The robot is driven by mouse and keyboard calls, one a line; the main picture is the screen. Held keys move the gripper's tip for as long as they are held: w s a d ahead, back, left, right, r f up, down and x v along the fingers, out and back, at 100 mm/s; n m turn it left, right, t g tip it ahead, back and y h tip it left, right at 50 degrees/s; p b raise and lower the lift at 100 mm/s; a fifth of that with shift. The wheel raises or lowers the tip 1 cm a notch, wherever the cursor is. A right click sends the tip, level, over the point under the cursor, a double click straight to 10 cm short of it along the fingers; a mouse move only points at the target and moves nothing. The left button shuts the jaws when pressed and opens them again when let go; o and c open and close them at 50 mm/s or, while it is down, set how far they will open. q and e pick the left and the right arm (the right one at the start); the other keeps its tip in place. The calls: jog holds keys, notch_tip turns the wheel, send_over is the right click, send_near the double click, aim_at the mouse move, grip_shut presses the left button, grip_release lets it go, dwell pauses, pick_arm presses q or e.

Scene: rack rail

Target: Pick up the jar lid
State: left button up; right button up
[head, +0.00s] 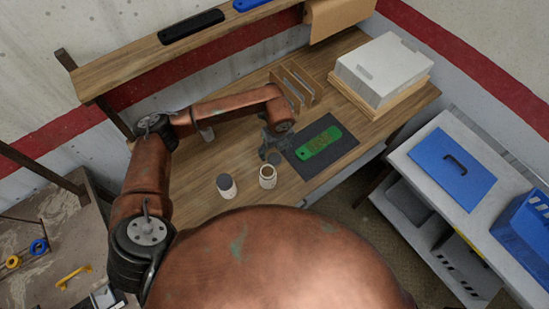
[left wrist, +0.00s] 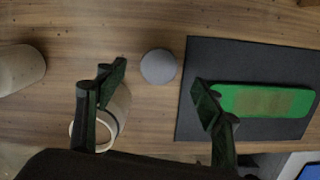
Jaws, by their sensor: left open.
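The jar lid (left wrist: 158,66) is a grey disc lying flat on the wooden bench, seen in the left wrist view between and just beyond my fingertips. In the head view the lid (head: 274,158) shows partly, just below my left gripper (head: 270,148). In the left wrist view my left gripper (left wrist: 160,84) is open and empty, with its fingers apart on either side of the lid. An open white jar (head: 268,178) stands close to the lid; in the wrist view one finger partly covers this jar (left wrist: 117,108). My right gripper is not in view.
A second white jar with a dark lid (head: 227,186) stands to the left. A dark mat (head: 345,148) bearing a green board (head: 318,142) lies right of the lid. A wooden divider rack (head: 297,84) and a stacked grey box (head: 383,68) stand behind.

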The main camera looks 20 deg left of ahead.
aim_at(275, 158)
pick_arm(q)
notch_tip(275, 158, down, 4)
jog(key=shift+f+p, duration=0.2)
jog(key=shift+p, duration=0.15)
jog(key=shift+w+f, duration=0.1)
jog(key=shift+f, duration=0.25)
jog(key=shift+c, duration=0.6)
jog(key=c, duration=0.8)
